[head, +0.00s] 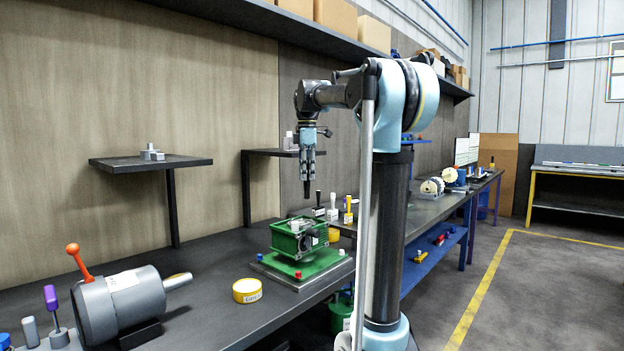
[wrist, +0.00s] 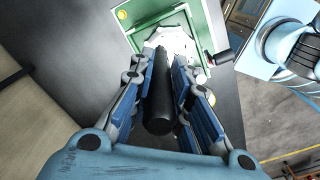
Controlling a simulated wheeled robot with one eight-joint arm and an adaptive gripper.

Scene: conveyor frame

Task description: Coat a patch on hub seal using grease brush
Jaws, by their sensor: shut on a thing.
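My gripper (head: 308,180) points down in the head view, above and behind the green housing (head: 298,237). In the wrist view my gripper (wrist: 172,85) is shut on a dark cylindrical handle (wrist: 160,115), which I take to be the grease brush. Its dark lower end also shows below the fingertips in the head view. The green housing (wrist: 140,22) appears beyond the fingers. A pale faceted part (wrist: 178,42) lies past the far end of the handle; I cannot tell whether it is the hub seal. The bristles are not clearly visible.
A grey motor (head: 120,305) with an orange lever and a yellow tape roll (head: 247,290) stand on the dark bench (head: 205,265). Several small upright tools stand behind the housing. A small raised shelf (head: 150,163) is at the left. Bench between motor and housing is mostly clear.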

